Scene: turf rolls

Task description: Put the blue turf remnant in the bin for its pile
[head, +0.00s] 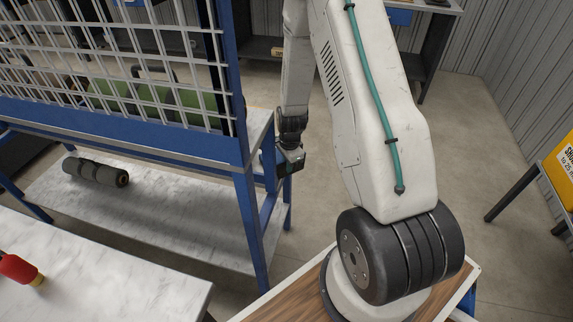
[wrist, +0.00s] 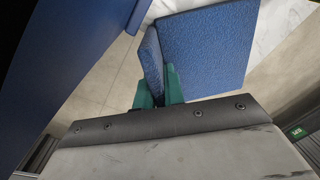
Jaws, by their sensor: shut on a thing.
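My gripper (wrist: 158,88) has teal fingers and is shut on the blue turf remnant (wrist: 205,48), a textured blue piece with a narrow upright flap beside a wide slab. The flap sits between the fingers. In the head view my wrist (head: 290,158) hangs beside the right end post of the blue rack; the remnant and the fingertips cannot be made out there. No bin can be made out for certain.
The blue rack (head: 240,165) with a white mesh panel stands left of my arm, and a blue surface is close by in the wrist view (wrist: 60,60). A dark roll (head: 95,171) lies on its lower shelf. Open floor (head: 450,120) lies to the right.

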